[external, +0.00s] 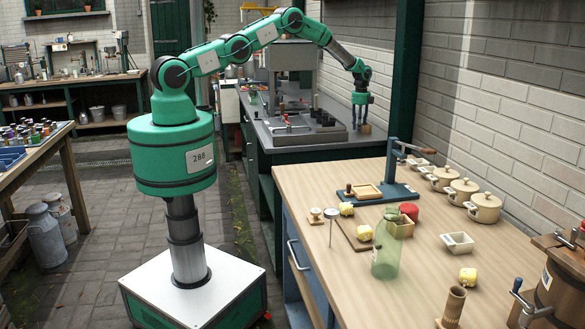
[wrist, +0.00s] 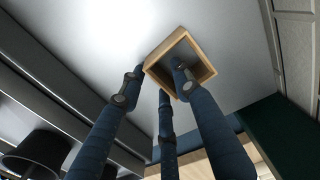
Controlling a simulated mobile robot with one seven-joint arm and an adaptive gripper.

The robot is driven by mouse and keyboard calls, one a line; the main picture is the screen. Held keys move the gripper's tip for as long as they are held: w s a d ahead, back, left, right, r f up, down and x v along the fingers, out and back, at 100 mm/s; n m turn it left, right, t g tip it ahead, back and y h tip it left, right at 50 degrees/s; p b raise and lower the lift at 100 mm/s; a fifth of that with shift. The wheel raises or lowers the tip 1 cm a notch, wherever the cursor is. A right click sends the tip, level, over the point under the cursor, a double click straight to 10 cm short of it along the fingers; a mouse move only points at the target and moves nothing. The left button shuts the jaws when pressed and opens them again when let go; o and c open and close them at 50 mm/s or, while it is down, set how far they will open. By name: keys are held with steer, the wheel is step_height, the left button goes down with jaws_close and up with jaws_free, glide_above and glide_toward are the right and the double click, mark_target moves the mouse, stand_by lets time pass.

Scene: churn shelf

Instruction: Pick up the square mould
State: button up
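The square mould (external: 366,128) is a small light-wood square frame, low beneath my gripper (external: 361,101) at the near end of the grey counter. In the wrist view the mould (wrist: 208,70) shows its open, dark inside. My gripper's blue fingers (wrist: 158,72) are spread apart. The right fingertip overlaps the mould's opening, and the other two are by its left and lower-left rim. I cannot tell whether any finger touches it, or whether the mould rests on the counter or hangs just above it.
A green post (external: 405,70) and brick wall stand close on the right. The wooden table (external: 310,185) in front holds a glass bottle (external: 386,258) and several pots.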

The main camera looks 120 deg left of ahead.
jaws_close()
steer(key=shift+r, duration=0.1)
stand_by(0.4)
step_height(320, 180, up, 10)
stand_by(0.6)
stand_by(0.5)
